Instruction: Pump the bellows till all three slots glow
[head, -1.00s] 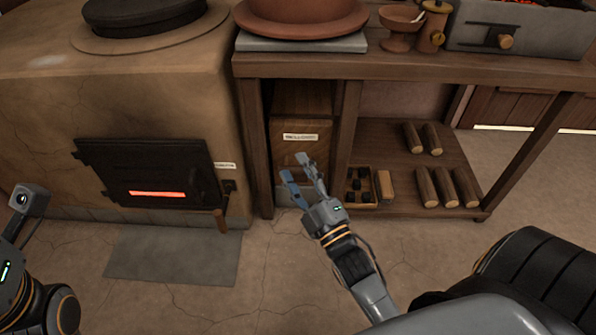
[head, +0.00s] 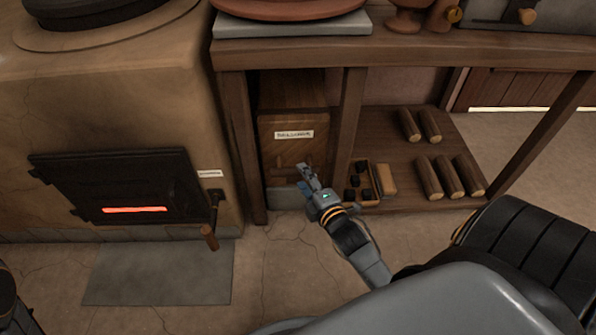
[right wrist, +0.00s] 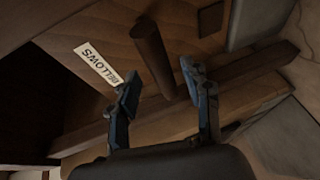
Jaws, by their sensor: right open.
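The bellows (head: 292,145) is a wooden box with a white label, standing under the table beside the stove. In the right wrist view its label (right wrist: 97,66) and a round wooden handle peg (right wrist: 151,50) on a bar show. My right gripper (head: 304,178) is at the bellows' front, low down. In the right wrist view its open fingers (right wrist: 160,88) stand on either side of the peg; I cannot tell whether they touch it. The dark stove door (head: 125,186) has one slot (head: 135,210) glowing orange-red; I cannot make out other slots. My left gripper is out of view.
The clay stove (head: 110,90) stands left of the wooden table (head: 420,52). A small tray (head: 362,201) of dark lumps and several logs (head: 430,177) lie on the low shelf. A table leg (head: 347,125) stands close right of the bellows. A grey floor slab (head: 160,272) is clear.

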